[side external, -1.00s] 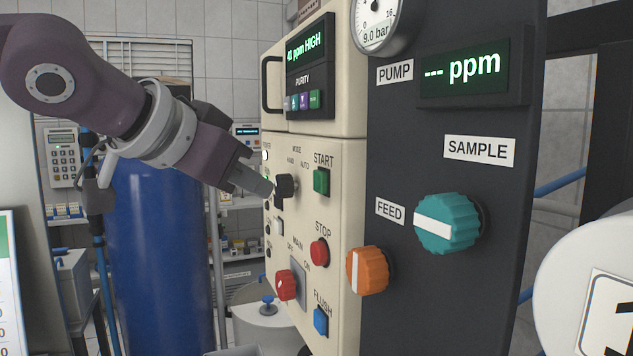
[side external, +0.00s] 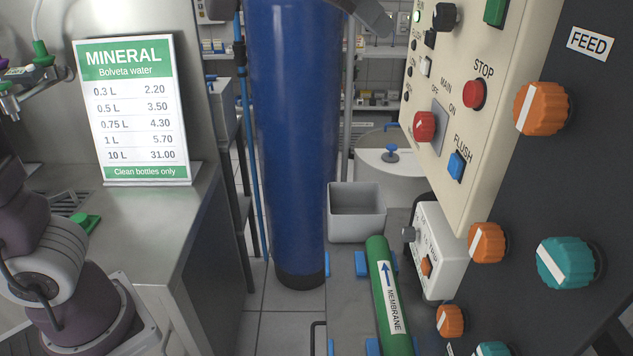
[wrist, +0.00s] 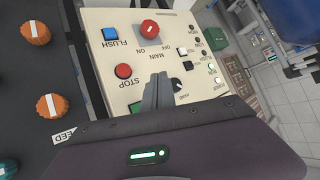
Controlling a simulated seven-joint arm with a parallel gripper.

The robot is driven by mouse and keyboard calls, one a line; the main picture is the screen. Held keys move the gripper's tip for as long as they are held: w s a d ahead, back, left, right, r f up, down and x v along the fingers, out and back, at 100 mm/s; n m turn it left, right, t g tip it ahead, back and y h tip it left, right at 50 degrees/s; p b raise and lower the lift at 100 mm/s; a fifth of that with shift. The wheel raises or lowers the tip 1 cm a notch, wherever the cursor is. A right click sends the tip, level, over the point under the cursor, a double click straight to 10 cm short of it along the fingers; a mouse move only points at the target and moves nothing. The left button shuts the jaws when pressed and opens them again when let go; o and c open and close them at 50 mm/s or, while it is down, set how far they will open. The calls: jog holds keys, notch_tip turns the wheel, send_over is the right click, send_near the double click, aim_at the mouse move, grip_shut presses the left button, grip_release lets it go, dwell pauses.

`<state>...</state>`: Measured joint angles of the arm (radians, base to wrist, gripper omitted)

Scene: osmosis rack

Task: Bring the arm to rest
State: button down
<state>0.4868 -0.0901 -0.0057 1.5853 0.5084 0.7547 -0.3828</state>
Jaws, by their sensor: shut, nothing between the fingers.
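My gripper (side external: 380,22) shows only at the top edge of the side view, left of the control panel (side external: 475,140), with a gap between it and the panel. In the wrist view my gripper (wrist: 160,82) has its fingers together and empty, pointing at the panel. The black mode knob (side external: 446,16) is on the panel to the right of the fingertips. It also shows in the wrist view (wrist: 178,86), close beside the fingers in the picture. The rest of my arm is mostly out of the side view.
Red stop button (side external: 474,95), red main switch (side external: 425,126) and blue flush button (side external: 457,165) are on the panel. Orange and teal knobs stick out at right. A blue tank (side external: 290,130) stands behind. A price sign (side external: 134,110) stands on the steel counter (side external: 165,225).

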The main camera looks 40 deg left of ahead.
jog(key=s+a+f+n+g+y, duration=0.1)
jog(key=s+a+f+n+g, duration=0.15)
jog(key=s+a+f, duration=0.7)
jog(key=s+a+f+g, duration=0.1)
jog(key=s+f, duration=0.4)
jog(key=s, duration=0.2)
jog(key=s+a+f+n+g, duration=0.1)
jog(key=s+f+g, duration=0.1)
jog(key=s+f, duration=0.3)
jog(key=s, duration=0.3)
jog(key=shift+a, duration=0.2)
jog(key=shift+w+r, duration=0.1)
